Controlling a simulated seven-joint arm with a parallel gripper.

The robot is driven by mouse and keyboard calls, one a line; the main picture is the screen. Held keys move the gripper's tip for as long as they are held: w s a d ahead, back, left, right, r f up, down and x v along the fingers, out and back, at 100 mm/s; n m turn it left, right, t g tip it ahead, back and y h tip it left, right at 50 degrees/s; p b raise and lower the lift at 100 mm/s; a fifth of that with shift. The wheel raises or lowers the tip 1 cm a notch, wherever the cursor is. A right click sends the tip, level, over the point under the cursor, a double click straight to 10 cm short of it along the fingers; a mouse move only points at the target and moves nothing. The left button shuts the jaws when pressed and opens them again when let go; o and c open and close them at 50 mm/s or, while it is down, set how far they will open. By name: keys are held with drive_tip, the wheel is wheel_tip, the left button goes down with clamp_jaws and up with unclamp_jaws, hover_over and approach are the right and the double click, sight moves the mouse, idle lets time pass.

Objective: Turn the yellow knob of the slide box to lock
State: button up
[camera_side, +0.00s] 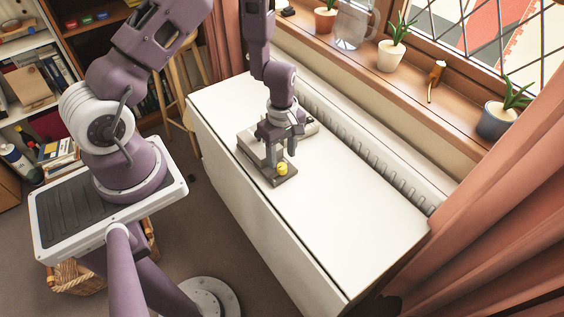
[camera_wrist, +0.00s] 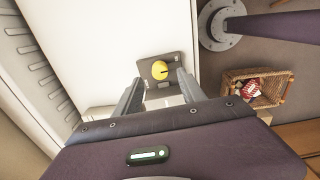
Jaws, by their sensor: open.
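The slide box (camera_side: 246,141) is a grey-white box with a darker grey plate at its front, lying on the white table. The yellow knob (camera_side: 282,169) stands on that plate. In the wrist view the round yellow knob (camera_wrist: 160,70) shows a dark line on its top, and it lies ahead of and between my fingertips. My gripper (camera_side: 279,158) points down over the box, close to the knob. It is open and empty, with its fingers apart in the wrist view (camera_wrist: 158,88). I cannot tell from these views whether a fingertip touches the knob. My gripper hides part of the box.
The white table (camera_side: 350,215) is clear in front of the box and to its right. A radiator (camera_side: 385,165) runs along the table's far side, below a windowsill with potted plants (camera_side: 391,55). A red-orange curtain (camera_side: 500,225) hangs at the right. A wicker basket (camera_wrist: 285,95) stands on the floor.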

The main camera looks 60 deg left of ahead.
sight(282, 166)
wheel_tip(282, 166, down, 4)
drive_tip(key=shift+r, duration=0.1)
clamp_jaws()
